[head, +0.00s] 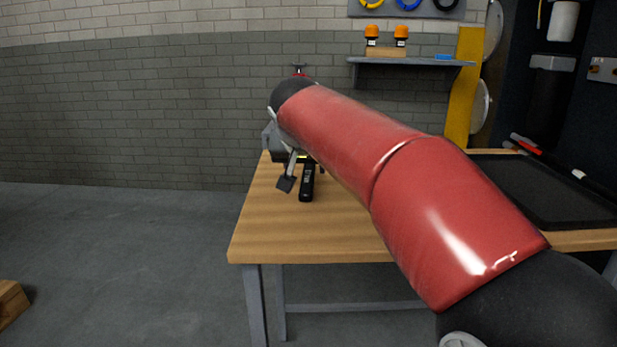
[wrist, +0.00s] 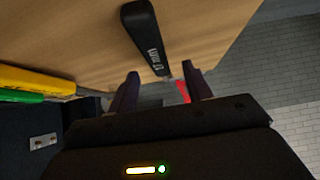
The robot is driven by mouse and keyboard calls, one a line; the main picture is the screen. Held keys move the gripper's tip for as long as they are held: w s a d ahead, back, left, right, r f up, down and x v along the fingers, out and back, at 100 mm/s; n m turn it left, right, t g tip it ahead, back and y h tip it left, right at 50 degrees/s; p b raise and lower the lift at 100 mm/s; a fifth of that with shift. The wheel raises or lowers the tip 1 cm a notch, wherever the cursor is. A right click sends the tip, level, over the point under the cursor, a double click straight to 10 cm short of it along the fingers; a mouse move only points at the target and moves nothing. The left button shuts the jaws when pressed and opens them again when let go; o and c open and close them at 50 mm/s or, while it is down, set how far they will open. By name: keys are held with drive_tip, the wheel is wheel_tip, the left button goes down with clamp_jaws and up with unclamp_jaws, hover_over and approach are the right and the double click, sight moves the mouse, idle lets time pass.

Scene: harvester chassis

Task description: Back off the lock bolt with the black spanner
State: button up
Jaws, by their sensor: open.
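The black spanner (head: 306,184) shows in the head view by its dark handle with white lettering, over the near left part of the table. Its handle (wrist: 146,38) also shows in the wrist view, its lettered end reaching toward the gap between my fingertips. My gripper (wrist: 161,76) is open, with one finger on each side of that gap and nothing clamped. In the head view my arm covers most of the gripper. The spanner's jaw end and the lock bolt cannot be made out. A small red part (wrist: 183,91) shows beside the right finger.
The wooden table (head: 300,236) has bare room at its front left. A black tray (head: 545,190) lies at the right. Yellow (wrist: 35,80) and green (wrist: 22,96) tool-like shapes show left in the wrist view. A wall shelf (head: 410,63) stands behind.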

sight(308, 172)
drive_tip(key=x, duration=0.4)
drive_tip(key=shift+w+d, duration=0.15)
clamp_jaws()
